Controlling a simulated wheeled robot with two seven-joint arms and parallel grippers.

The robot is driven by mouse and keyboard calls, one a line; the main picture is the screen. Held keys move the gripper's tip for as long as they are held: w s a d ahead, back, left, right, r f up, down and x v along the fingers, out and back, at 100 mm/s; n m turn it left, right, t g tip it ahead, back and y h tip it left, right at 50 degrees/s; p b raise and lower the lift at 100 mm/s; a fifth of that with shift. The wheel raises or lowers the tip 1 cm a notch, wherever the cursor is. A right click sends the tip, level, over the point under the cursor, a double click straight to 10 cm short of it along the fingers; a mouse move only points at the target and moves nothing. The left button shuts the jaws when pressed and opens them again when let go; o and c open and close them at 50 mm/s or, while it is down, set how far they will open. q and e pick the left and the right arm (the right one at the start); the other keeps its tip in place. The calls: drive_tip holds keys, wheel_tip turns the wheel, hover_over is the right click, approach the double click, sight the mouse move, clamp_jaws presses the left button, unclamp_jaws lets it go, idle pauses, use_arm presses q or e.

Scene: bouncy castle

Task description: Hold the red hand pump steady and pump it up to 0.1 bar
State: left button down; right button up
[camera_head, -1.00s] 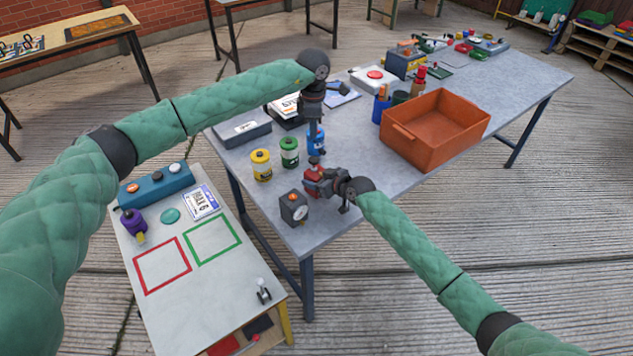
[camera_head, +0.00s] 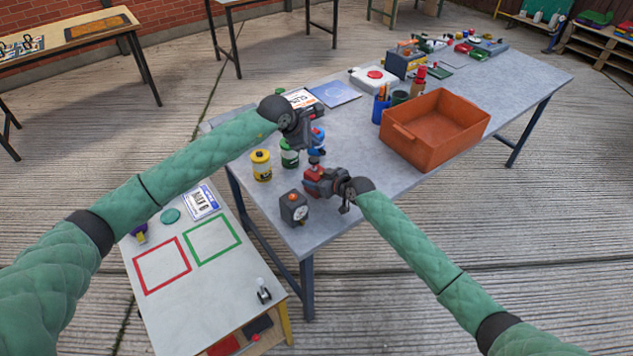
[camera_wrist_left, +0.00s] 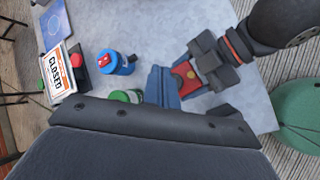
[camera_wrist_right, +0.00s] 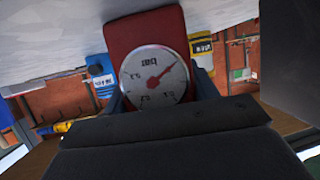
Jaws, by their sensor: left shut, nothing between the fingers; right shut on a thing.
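The red hand pump (camera_head: 314,175) stands near the left end of the grey table. My right gripper (camera_head: 318,182) is shut on its red body. In the right wrist view the pump's red body (camera_wrist_right: 145,27) carries a round white bar gauge (camera_wrist_right: 155,77); its needle points up and right, and the dial appears upside down. My left gripper (camera_head: 317,151) is shut and empty, just above the pump. In the left wrist view its blue-grey fingertips (camera_wrist_left: 163,88) appear beside the red pump (camera_wrist_left: 187,74). Whether they touch it, I cannot tell.
A dark box with a dial (camera_head: 294,208) stands in front of the pump. A yellow canister (camera_head: 261,165), a green canister (camera_head: 289,155) and a blue bottle (camera_wrist_left: 115,62) stand close by. An orange crate (camera_head: 435,130) is to the right. A low white table (camera_head: 195,315) is at front left.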

use_arm(q)
drive_tip(key=shift+s+a+r+t+h, duration=0.1)
drive_tip(key=shift+a+t+h, duration=0.35)
drive_tip(key=shift+t, duration=0.15)
